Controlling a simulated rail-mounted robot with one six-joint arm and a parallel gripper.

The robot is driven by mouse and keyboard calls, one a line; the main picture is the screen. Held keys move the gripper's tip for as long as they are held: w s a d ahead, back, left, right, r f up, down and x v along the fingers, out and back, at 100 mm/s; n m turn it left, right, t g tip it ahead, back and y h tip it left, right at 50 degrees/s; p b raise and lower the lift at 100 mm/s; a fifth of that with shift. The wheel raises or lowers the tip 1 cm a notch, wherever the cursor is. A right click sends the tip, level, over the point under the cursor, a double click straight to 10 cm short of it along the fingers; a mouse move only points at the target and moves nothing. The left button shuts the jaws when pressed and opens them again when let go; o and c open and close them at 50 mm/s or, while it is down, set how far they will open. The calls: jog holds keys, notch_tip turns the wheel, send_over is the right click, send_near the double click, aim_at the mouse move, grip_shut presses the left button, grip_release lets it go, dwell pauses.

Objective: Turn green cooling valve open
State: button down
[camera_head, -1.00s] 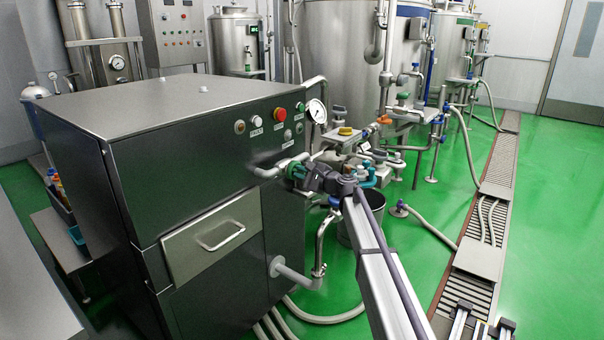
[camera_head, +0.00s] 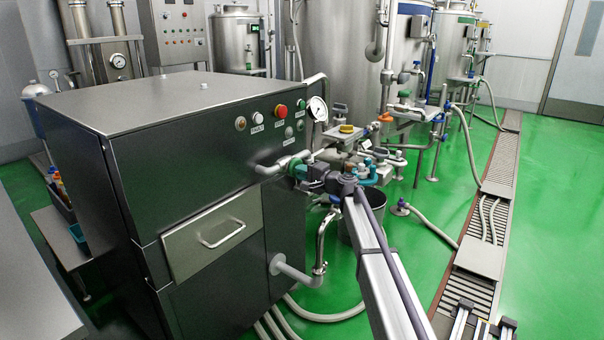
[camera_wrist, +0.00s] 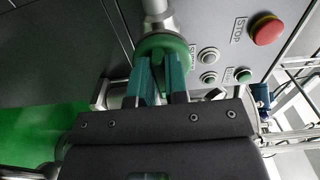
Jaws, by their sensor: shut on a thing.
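The green cooling valve (camera_wrist: 165,45) is a round green handwheel on a grey pipe at the side of the steel cabinet. In the wrist view my gripper (camera_wrist: 159,66) has its two teal fingers shut on the valve, with part of the wheel's rim showing around and above them. In the head view my gripper (camera_head: 301,171) is at the end of the grey pipe from the cabinet's front. My gripper hides most of the valve there, so its turn angle cannot be told.
The steel cabinet (camera_head: 180,95) has a red stop button (camera_head: 281,111) and a pressure gauge (camera_head: 317,108) above the valve. Pipes and a yellow-topped valve (camera_head: 347,129) crowd the space behind my gripper. A bucket (camera_head: 346,228) stands below; green floor lies open to the right.

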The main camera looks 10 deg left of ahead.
dwell(0.3)
jog(key=c, duration=1.1)
grip_release()
jog(key=shift+c, duration=0.2)
jog(key=shift+d, duration=0.1)
jog(key=v, duration=1)
jog(key=shift+s+d, duration=0.25)
